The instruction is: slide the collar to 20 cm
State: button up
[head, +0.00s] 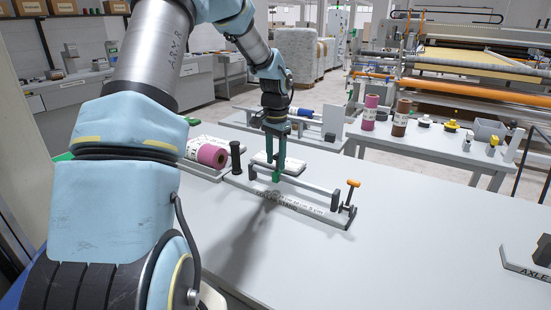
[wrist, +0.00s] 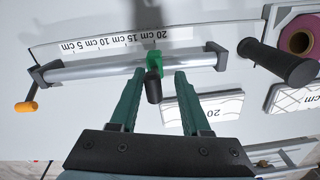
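The green collar (wrist: 154,58) sits on a grey rod (wrist: 110,70) between two dark end posts, with a black knob (wrist: 153,88) towards me. In the wrist view it is beside the 20 cm label of the white scale (wrist: 115,42); exact alignment is unclear. In the head view the collar (head: 276,177) is near the rod's left end, at my gripper (head: 276,167). My gripper's teal fingers are apart in the wrist view (wrist: 160,75), with the knob between them. There is a gap at the right finger; contact at the left one is unclear.
An orange-tipped handle (head: 353,183) stands at the rod's right end. A black upright grip (head: 236,156) and a pink roll (head: 212,155) are to the left. A white patterned block (wrist: 203,110) lies close to the right finger. The table's right front is mostly clear.

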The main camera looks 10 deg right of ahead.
jog(key=shift+r, duration=0.1)
notch_tip(320, 180, up, 11)
jog(key=b, duration=0.2)
jog(key=shift+f+b, duration=0.2)
jog(key=shift+b, duration=0.1)
jog(key=s+a+f+n, duration=0.4)
jog(key=s+a, duration=0.5)
jog(key=s, duration=0.1)
jog(key=s+a+f+n+t, duration=0.1)
jog(key=s+a+f+n, duration=0.4)
jog(key=s+a, duration=0.5)
jog(key=shift+a+n+t, duration=0.25)
jog(key=shift+n+t, duration=0.05)
jog(key=shift+w, duration=0.1)
dwell(0.7)
